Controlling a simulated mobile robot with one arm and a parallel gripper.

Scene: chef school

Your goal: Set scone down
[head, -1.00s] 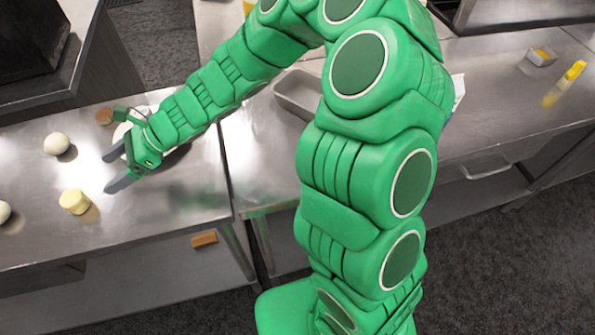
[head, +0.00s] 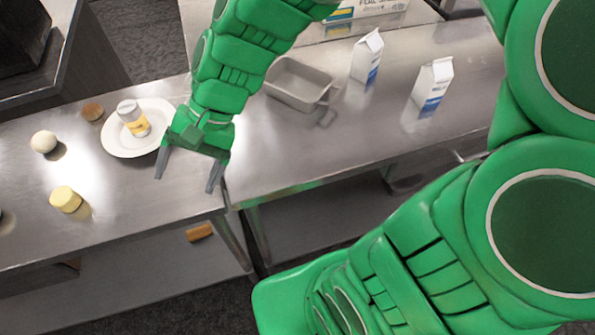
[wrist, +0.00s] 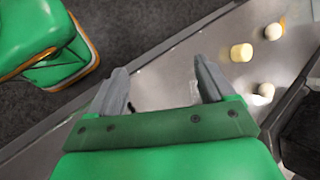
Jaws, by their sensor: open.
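A small brown round item (head: 92,112), which may be the scone, lies on the left steel table (head: 130,195) behind a white plate (head: 112,146). The plate holds a small bottle (head: 133,119) with a yellow label. My gripper (head: 187,178) is open with nothing between its fingers, over the right end of the left table, just right of the plate. In the wrist view the open fingers (wrist: 162,82) show steel surface between them. A pale yellow round piece (head: 66,199) sits nearer the front; it also shows in the wrist view (wrist: 241,52).
A white ball (head: 43,141) sits left of the plate. A metal pan (head: 299,84) and two cartons, one left (head: 367,56) and one right (head: 433,86), stand on the right table. A brown block (head: 199,232) is lower down.

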